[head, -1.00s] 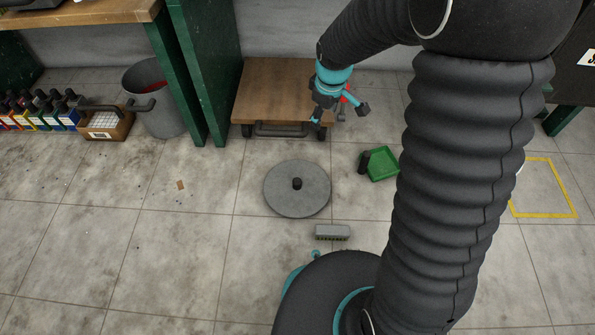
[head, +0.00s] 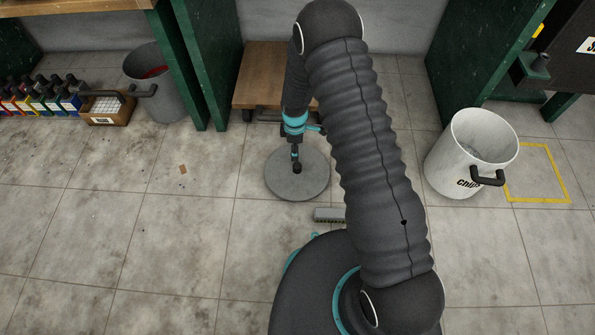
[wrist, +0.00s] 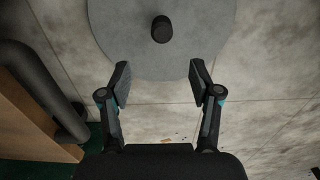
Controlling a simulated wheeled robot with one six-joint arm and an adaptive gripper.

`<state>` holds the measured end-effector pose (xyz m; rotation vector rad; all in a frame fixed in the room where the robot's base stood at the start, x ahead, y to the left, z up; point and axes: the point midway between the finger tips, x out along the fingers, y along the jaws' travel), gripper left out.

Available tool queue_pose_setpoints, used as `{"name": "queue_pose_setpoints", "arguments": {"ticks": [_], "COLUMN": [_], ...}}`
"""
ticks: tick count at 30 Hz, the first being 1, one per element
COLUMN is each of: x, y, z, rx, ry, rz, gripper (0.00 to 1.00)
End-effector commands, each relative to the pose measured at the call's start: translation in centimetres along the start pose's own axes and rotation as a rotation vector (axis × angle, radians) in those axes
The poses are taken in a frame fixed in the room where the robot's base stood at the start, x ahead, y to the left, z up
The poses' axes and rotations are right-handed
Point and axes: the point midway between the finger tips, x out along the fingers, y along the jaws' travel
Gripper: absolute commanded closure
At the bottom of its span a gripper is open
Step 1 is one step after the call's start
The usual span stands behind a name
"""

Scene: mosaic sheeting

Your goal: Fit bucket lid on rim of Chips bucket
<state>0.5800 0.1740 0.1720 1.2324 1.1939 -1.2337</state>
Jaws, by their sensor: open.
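The bucket lid (head: 285,184) is a round grey disc lying flat on the floor with a black knob at its middle. It fills the top of the wrist view (wrist: 205,52), knob included. My gripper (wrist: 160,78) is open and empty, its fingertips over the lid's near edge in that view, with the knob beyond them. In the head view my gripper (head: 296,158) appears at the knob, but its fingers are hard to make out. The Chips bucket (head: 455,160) is white-grey, upright and without a lid on its rim, at the right, with a black handle.
A grey brush (head: 328,214) lies just in front of the lid. A low wooden trolley (head: 262,80) stands behind it. A grey bin (head: 160,92) and several coloured bottles (head: 40,101) are at the left. A yellow floor outline (head: 540,201) lies beside the bucket.

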Motion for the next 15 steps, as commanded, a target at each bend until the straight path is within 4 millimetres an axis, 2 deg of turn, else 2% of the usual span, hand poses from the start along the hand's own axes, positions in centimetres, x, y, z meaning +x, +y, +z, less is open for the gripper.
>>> {"name": "queue_pose_setpoints", "arguments": {"ticks": [1, 7, 10, 15], "x": [1.1, 4.7, 5.9, 6.8], "y": [-0.1, -0.1, -0.1, 0.0], "z": [0.1, 0.1, 0.1, 0.1], "rx": [0.001, 0.002, 0.002, 0.002], "ry": [-0.001, -0.001, -0.001, 0.000], "rz": [-0.002, -0.002, -0.002, 0.001], "gripper": [0.37, 0.37, 0.37, 0.37]}}
